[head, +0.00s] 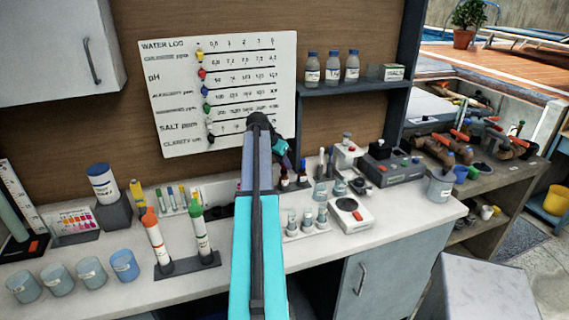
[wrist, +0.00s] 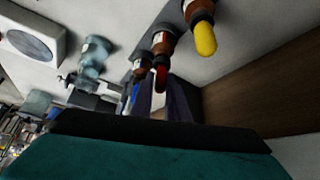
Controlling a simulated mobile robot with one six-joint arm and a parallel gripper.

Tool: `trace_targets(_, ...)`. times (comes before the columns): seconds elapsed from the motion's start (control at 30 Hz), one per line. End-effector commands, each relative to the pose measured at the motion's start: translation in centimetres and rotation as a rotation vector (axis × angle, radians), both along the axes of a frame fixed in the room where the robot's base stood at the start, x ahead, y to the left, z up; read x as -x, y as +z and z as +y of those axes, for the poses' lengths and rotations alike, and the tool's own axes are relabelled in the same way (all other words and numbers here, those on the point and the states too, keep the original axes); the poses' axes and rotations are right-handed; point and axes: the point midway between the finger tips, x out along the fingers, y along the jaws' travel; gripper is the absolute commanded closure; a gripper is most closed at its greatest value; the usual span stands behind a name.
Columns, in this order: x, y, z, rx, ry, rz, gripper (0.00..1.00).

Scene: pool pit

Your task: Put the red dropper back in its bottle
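In the wrist view, several brown dropper bottles stand in a row, seen at a slant. One has a yellow bulb (wrist: 205,38), one a red bulb and one a blue bulb. The red dropper (wrist: 160,78) shows below a brown bottle (wrist: 163,43) and lines up with its dark collar; I cannot tell whether it is seated in it. In the head view, small dark bottles (head: 302,182) stand at the back of the counter, partly behind my arm. My gripper (head: 281,150) is above them near the wall. Its fingertips are unclear, and I cannot see anything held.
The white counter (head: 335,244) holds a rack with two tubes (head: 188,263), several blue cups (head: 124,265), small jars and a white round-topped device (head: 350,214). A wall chart (head: 226,95) and a bottle shelf (head: 352,87) stand behind. The counter's front middle is fairly clear.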

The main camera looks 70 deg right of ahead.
Motion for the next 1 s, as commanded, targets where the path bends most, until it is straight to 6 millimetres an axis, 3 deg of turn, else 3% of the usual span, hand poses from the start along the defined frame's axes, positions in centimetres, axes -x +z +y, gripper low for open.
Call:
trace_targets(0.97,0.06,-0.8,-0.02,0.0,-0.001,0.0,0.9)
trace_targets(1.0,0.06,-0.8,-0.02,0.0,-0.001,0.0,0.84)
